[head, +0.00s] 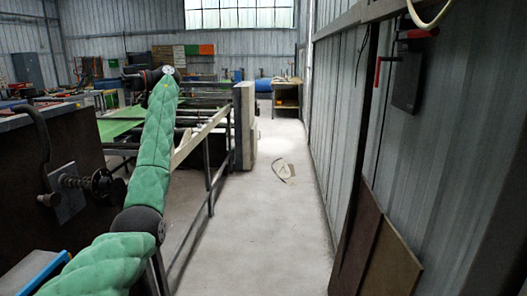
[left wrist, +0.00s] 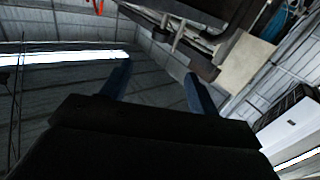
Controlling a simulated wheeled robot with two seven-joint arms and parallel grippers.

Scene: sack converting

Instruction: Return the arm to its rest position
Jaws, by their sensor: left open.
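My left arm (head: 155,135), in a green padded sleeve, comes in from the lower left of the head view. It rises to a dark elbow-like joint and then up to a dark end with a pale round cap. My left gripper (head: 135,82) is at this dark end, small and hard to make out, raised in front of the workshop background. In the left wrist view the two blue fingers of the left gripper (left wrist: 158,90) stand apart with nothing between them. My right gripper is in neither view.
A dark cabinet with a handwheel (head: 103,186) stands close on the left. A metal-railed machine with a green surface (head: 118,128) is behind the arm. A corrugated wall (head: 345,110) with leaning brown boards (head: 392,262) runs along the right. The concrete floor (head: 262,230) between is mostly clear.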

